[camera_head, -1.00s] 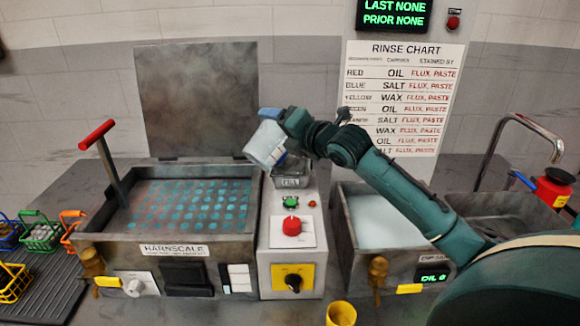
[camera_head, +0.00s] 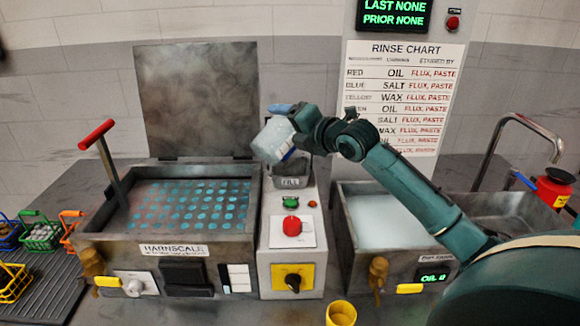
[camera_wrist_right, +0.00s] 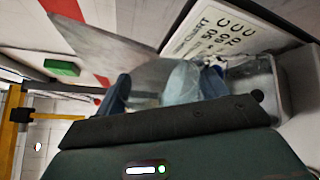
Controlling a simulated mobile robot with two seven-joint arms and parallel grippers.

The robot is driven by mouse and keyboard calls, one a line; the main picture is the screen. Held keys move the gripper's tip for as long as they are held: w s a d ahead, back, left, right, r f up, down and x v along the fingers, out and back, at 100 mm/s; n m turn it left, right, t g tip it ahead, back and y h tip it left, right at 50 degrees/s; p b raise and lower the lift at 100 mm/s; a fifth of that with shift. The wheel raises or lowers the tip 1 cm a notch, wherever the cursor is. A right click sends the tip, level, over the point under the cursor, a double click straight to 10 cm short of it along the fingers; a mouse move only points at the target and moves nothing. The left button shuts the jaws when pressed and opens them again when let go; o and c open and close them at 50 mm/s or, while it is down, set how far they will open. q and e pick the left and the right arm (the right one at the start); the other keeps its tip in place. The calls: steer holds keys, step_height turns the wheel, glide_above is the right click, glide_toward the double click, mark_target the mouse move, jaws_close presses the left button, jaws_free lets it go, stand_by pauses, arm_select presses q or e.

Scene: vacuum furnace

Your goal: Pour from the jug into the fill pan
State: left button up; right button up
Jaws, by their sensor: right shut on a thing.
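The jug (camera_head: 273,141) is a pale, translucent container, tilted above the fill pan. My right gripper (camera_head: 290,112) is shut on it; the arm reaches in from the right. The jug also shows in the right wrist view (camera_wrist_right: 182,84), between the gripper's fingers. The fill pan (camera_head: 291,182) is a small grey metal pan labelled FILL, on top of the middle console. The jug's lower end is over or just beside the pan's left side. The pan shows in the right wrist view (camera_wrist_right: 250,82) too. I cannot see any stream of liquid. My left gripper is out of view.
Left of the console is the Harnscale tank (camera_head: 190,205) with a raised lid (camera_head: 197,100) and a red-handled lever (camera_head: 97,135). To the right is a tank of pale fluid (camera_head: 385,215). A yellow cup (camera_head: 341,313) stands in front. Coloured baskets (camera_head: 42,235) are far left.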

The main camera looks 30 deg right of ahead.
mark_target(282, 134)
steer(key=shift+a, duration=0.15)
steer(key=shift+m, duration=0.3)
stand_by(0.3)
steer(key=shift+s+a+f+m+y, duration=0.15)
steer(key=shift+a+m+y, duration=0.15)
steer(key=shift+a, duration=0.3)
steer(key=shift+c, duration=0.2)
steer(key=shift+a+n+h, duration=0.2)
steer(key=shift+n+h, duration=0.2)
steer(key=shift+n, duration=0.7)
steer(key=shift+s+a+n+t+h, duration=0.2)
steer(key=shift+a+n, duration=0.35)
steer(key=shift+n, duration=0.25)
steer(key=shift+s+a+n+t+h, duration=0.1)
steer(key=shift+a+n+h, duration=0.1)
steer(key=shift+a+n, duration=0.45)
steer(key=shift+d, duration=0.15)
